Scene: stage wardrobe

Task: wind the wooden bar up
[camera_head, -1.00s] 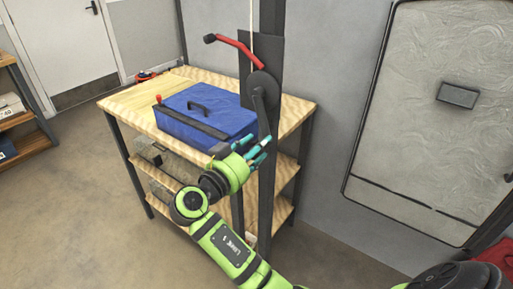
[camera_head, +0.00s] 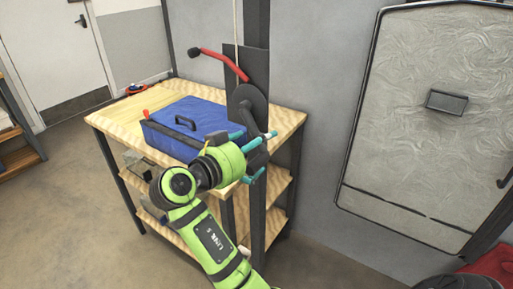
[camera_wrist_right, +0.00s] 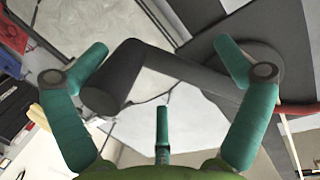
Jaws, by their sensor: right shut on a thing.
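The winch, with a dark round drum (camera_head: 247,104), is mounted on a dark upright post. A pale rope (camera_head: 237,35) runs up from it. Its dark crank (camera_head: 257,130) points down from the drum. My right gripper (camera_head: 257,155) has teal fingers and is shut on the crank's handle. In the right wrist view the grey crank handle (camera_wrist_right: 112,80) lies between the fingers, and the crank arm leads right to the drum. The wooden bar is not in view. My left gripper is not in view.
A red lever (camera_head: 225,63) with a black knob sticks out left of the post. A wooden workbench (camera_head: 110,117) with a blue toolbox (camera_head: 192,118) stands behind my arm. A grey framed panel (camera_head: 425,130) hangs on the wall at right.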

